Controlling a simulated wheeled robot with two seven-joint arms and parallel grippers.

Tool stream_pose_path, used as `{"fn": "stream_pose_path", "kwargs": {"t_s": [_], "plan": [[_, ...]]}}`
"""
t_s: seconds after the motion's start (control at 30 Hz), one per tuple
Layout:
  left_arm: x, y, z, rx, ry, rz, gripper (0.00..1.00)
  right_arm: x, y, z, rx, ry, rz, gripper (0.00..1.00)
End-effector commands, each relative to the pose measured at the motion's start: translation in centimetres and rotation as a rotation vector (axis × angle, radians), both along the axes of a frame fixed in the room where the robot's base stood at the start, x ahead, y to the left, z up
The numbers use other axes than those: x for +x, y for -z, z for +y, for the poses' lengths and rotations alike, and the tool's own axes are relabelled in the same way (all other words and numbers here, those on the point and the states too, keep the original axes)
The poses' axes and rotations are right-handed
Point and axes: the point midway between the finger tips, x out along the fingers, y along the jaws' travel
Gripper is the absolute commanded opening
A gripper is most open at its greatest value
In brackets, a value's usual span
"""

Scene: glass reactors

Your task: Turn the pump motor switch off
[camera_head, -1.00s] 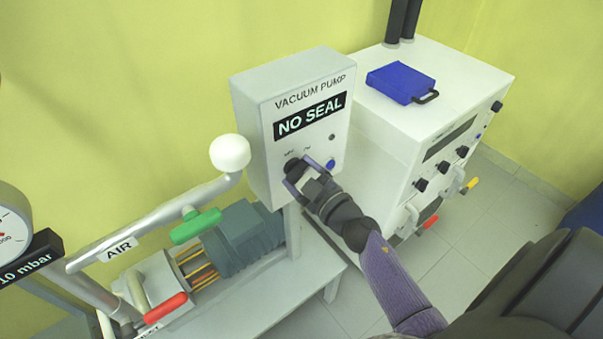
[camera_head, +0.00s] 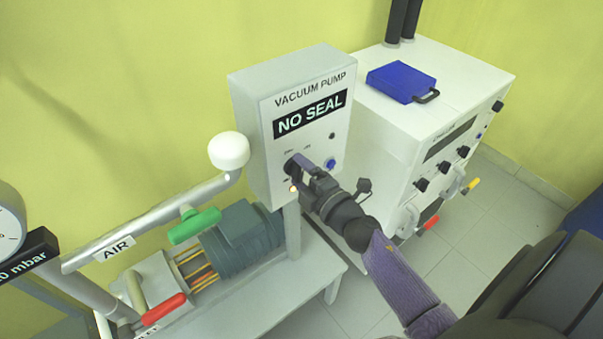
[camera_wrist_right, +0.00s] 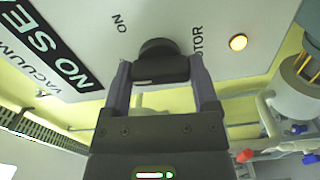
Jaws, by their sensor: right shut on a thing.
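The vacuum pump box (camera_head: 255,130) is a pale grey cabinet with a "NO SEAL" display (camera_head: 310,115). Its black round motor switch (camera_head: 289,167) is on the lower left of the front, partly hidden by my right gripper (camera_head: 299,171). In the right wrist view, my right gripper (camera_wrist_right: 160,85) is shut with a finger on each side of the switch knob (camera_wrist_right: 160,55). The label "ON" and part of "MOTOR" show beside the knob. An orange lamp (camera_wrist_right: 238,42) glows nearby; it also shows in the head view (camera_head: 293,188). My left gripper is not in view.
A blue button (camera_head: 330,164) sits right of the switch. A white chiller cabinet (camera_head: 390,130) with a blue case (camera_head: 400,82) stands to the right. The AIR pipe (camera_head: 150,222) with a green handle (camera_head: 194,226) and the pump (camera_head: 240,240) are below left.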

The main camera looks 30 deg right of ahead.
Motion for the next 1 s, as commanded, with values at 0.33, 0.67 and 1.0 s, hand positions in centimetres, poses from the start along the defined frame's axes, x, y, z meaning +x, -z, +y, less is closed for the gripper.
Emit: {"fn": "stream_pose_path", "kwargs": {"t_s": [0.33, 0.67, 1.0], "plan": [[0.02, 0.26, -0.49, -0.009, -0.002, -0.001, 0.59, -0.03, 0.11, -0.01, -0.114, 0.001, -0.006, 0.18], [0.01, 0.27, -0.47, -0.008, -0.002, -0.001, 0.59, -0.04, 0.11, 0.00, -0.133, 0.000, -0.007, 0.18], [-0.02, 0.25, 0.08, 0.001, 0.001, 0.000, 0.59, -0.03, 0.09, 0.00, -0.132, 0.000, -0.008, 1.00]]}}
